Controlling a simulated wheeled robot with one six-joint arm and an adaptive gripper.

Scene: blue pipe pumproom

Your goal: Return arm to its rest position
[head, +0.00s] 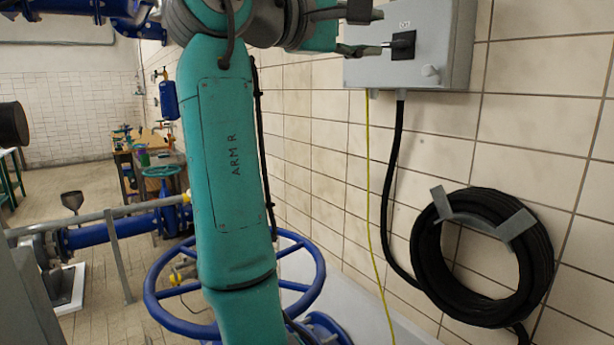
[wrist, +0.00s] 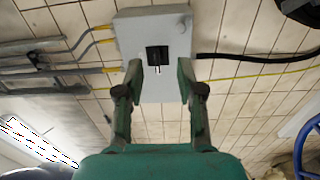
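My teal arm (head: 225,160), marked "ARM R", rises through the middle of the head view and bends right at the top toward a grey wall box. My gripper (wrist: 158,72) is open in the wrist view, with nothing held. In the head view, the fingertips are close to this switch (head: 403,45) from the left; the exact gap cannot be told.
A black hose coil (head: 432,250) hangs on the tiled wall below the grey box (head: 450,30). A black cable (head: 397,150) and a yellow wire (head: 368,170) run down from the box. A large blue handwheel (head: 157,284) stands behind my arm.

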